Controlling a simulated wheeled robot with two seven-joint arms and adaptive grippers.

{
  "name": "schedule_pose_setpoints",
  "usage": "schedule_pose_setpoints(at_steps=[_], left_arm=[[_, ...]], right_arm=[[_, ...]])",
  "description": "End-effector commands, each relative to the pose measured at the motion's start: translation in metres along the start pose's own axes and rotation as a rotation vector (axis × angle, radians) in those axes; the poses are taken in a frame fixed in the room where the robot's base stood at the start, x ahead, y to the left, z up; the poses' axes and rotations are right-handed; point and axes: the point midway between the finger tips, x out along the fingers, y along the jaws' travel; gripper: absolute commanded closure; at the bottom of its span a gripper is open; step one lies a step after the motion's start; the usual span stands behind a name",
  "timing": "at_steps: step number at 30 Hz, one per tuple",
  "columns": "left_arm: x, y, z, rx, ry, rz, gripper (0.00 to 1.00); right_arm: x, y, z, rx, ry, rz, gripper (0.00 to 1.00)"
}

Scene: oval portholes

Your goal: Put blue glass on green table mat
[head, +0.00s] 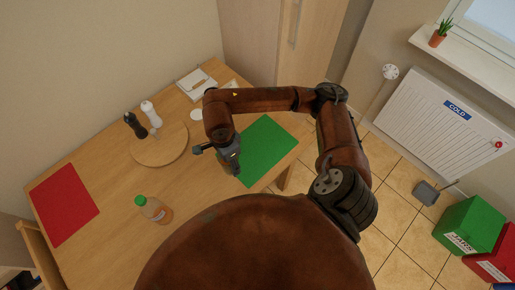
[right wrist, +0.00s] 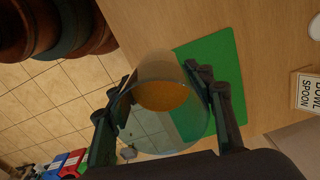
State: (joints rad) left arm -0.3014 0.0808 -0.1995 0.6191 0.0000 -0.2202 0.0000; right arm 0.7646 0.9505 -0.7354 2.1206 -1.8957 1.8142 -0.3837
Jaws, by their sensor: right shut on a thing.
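The green table mat (head: 262,152) lies flat near the right edge of the wooden table. It also shows in the right wrist view (right wrist: 228,68), behind and to the right of the glass. My right gripper (head: 232,160) is over the mat's left part in the head view. In the right wrist view my right gripper (right wrist: 165,112) is shut on the clear, faintly bluish glass (right wrist: 150,122), with a finger on each side. An orange-brown patch shows inside or through it. In the head view the gripper mostly hides the glass. My left gripper is out of view.
The wooden table (head: 110,240) also bears a red mat (head: 63,204), a green-capped bottle (head: 153,209), a round board (head: 160,150) and dark (head: 135,125) and white (head: 151,114) shakers. A labelled card (right wrist: 307,92) shows in the right wrist view. Tiled floor lies beyond the table's right edge.

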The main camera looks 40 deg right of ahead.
Motion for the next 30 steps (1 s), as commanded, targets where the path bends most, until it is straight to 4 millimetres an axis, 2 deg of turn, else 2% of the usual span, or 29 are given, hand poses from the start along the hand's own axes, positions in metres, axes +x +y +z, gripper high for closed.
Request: schedule_pose_setpoints(at_steps=[18,24,30], left_arm=[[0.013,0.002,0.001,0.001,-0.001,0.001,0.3],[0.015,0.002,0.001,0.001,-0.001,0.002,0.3],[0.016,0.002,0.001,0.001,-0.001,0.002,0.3]], right_arm=[[0.036,0.031,0.014,1.098,-0.01,0.002,0.87],[0.042,0.037,0.016,1.339,-0.013,0.003,0.87],[0.047,0.035,0.014,1.435,-0.013,0.004,0.87]])
